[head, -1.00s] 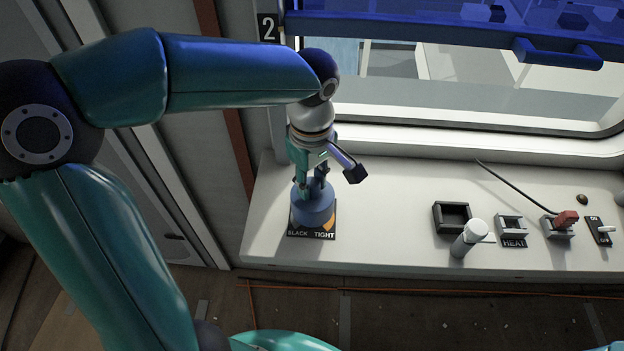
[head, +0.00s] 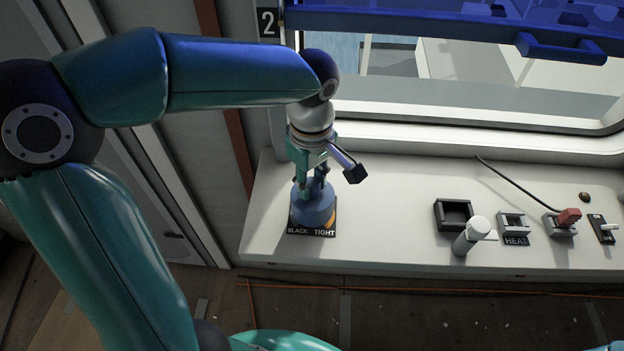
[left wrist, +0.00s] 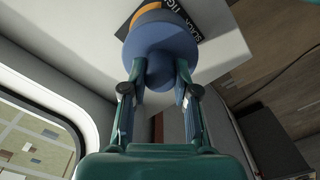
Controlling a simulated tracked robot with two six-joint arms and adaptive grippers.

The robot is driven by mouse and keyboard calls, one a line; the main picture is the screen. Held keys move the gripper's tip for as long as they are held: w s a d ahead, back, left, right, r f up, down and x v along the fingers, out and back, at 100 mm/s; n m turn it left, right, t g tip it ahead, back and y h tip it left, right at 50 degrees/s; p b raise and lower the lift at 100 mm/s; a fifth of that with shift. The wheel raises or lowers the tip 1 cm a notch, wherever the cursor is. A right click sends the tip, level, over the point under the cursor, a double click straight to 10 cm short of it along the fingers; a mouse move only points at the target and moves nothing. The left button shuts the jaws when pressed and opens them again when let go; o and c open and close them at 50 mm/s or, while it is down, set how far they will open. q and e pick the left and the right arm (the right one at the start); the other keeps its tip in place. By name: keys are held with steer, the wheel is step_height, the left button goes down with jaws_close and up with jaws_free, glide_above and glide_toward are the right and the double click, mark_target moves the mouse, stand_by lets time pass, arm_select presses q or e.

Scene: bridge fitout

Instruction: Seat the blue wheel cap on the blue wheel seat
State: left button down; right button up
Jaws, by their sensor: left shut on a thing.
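The blue wheel cap (head: 313,211) is over the dark plate (head: 297,231) marked SLACK TIGHT, at the left part of the white counter. My left gripper (head: 312,184) points down from above and is shut on the cap's raised knob. In the left wrist view the gripper (left wrist: 160,88) has a finger on each side of the knob, and the cap's round blue face (left wrist: 160,45) shows. An orange mark shows beside the cap. The blue wheel seat is mostly hidden beneath the cap, so I cannot tell whether they touch fully. My right gripper is out of view.
The white counter (head: 390,210) is clear between the plate and a black square frame (head: 453,214). A white cylinder (head: 472,236), a HEAT switch (head: 514,226), a red plug (head: 569,217) and another switch (head: 602,228) stand at right. The window is behind.

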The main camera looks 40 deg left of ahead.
arm_select(q)
steer(key=shift+f, duration=0.25)
steer(key=shift+f+b, duration=0.75)
steer(key=shift+b, duration=0.1)
steer(key=c, duration=0.8)
jaws_free()
steer(key=shift+r, duration=0.1)
step_height(320, 180, up, 12)
steer(key=shift+f, duration=0.15)
